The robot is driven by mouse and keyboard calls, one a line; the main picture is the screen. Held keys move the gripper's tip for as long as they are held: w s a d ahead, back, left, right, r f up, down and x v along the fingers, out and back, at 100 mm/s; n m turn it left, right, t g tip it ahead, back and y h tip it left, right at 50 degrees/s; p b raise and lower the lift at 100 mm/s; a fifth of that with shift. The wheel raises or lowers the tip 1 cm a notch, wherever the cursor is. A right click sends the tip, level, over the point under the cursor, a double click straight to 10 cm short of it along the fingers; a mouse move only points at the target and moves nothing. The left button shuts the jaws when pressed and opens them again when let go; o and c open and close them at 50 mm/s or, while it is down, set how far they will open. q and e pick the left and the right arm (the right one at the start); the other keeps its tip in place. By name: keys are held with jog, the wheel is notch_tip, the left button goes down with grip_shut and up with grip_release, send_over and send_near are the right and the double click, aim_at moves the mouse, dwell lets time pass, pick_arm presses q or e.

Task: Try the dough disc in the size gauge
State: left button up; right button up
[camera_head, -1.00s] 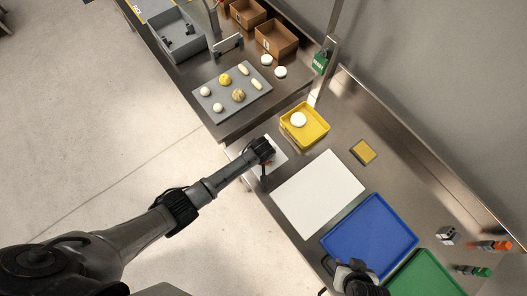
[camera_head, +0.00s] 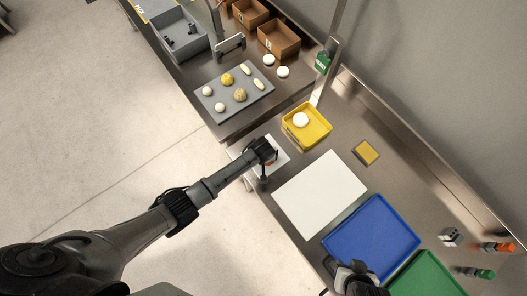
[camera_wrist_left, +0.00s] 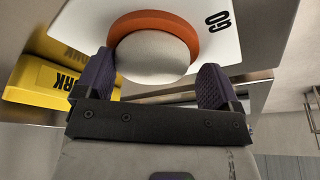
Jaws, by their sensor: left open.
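The size gauge (camera_wrist_left: 215,22) is a white plate with an orange ring and dark digits, at the top of the left wrist view. In the head view the plate (camera_head: 280,165) is partly hidden under my left gripper (camera_head: 265,158). A whitish dough disc (camera_wrist_left: 152,55) lies at the ring, covering its near edge; I cannot tell if it sits flat inside. My left gripper (camera_wrist_left: 155,88) is open, with one finger on each side of the disc. My right gripper (camera_head: 352,283) is at the bottom edge of the head view; its fingers are unclear.
A yellow tray (camera_head: 323,141) holding another white disc (camera_head: 301,120) stands beyond the gauge. A white board (camera_head: 320,193), a blue tray (camera_head: 370,240) and a green tray (camera_head: 430,278) lie to the right. A grey tray (camera_head: 219,125) with several dough pieces is on the back table.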

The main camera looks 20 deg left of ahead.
pick_arm(q)
jog(key=shift+d, duration=0.3)
jog(key=shift+d+r, duration=0.15)
jog(key=shift+d, duration=0.05)
jog(key=a+p+v, duration=0.1)
jog(key=v, duration=1.2)
jog(key=shift+s+r+p, duration=0.15)
jog(key=shift+r+p, duration=0.1)
jog(key=shift+p, duration=0.1)
dwell(0.4)
